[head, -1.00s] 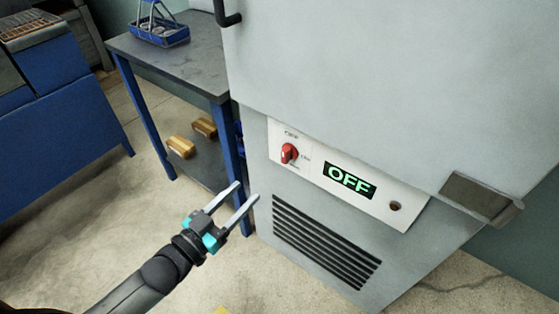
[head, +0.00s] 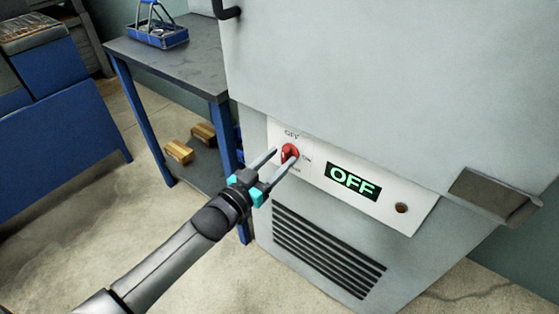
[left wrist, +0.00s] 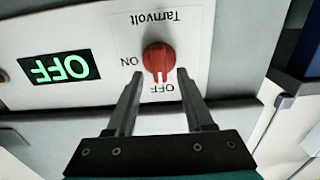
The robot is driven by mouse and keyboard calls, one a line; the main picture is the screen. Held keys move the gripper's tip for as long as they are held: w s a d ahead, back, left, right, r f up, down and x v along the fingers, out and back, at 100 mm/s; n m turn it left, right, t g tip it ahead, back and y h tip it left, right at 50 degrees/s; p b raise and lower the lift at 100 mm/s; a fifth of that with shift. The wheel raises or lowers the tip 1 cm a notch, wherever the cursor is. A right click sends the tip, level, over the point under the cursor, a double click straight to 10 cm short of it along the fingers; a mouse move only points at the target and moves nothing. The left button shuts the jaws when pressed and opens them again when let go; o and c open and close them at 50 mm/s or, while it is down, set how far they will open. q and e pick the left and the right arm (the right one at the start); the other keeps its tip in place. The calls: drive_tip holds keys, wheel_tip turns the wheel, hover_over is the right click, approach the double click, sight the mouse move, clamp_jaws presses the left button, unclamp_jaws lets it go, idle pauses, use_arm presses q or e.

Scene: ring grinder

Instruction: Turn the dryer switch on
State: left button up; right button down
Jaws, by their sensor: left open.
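The red rotary dryer switch (head: 290,153) sits on the white control panel (head: 318,178) of the grey dryer. In the left wrist view the switch (left wrist: 159,60) shows upside down, with the words ON and OFF beside it. Its pointer end lies toward the OFF label. The green display (head: 352,181) reads OFF. My left gripper (head: 284,161) is open, its two fingertips at either side of the switch. In the left wrist view the fingertips (left wrist: 160,74) reach the knob's near edge; I cannot tell whether they touch it. My right gripper is not in view.
A vent grille (head: 325,255) lies below the panel, and a metal latch (head: 490,196) juts out at the right. A dark table (head: 190,72) with blue legs stands left of the dryer, carrying a blue basket (head: 160,35).

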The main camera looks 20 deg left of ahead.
use_arm(q)
drive_tip(key=shift+w+d, duration=0.15)
drive_tip(key=shift+w, duration=0.25)
clamp_jaws()
idle(0.4)
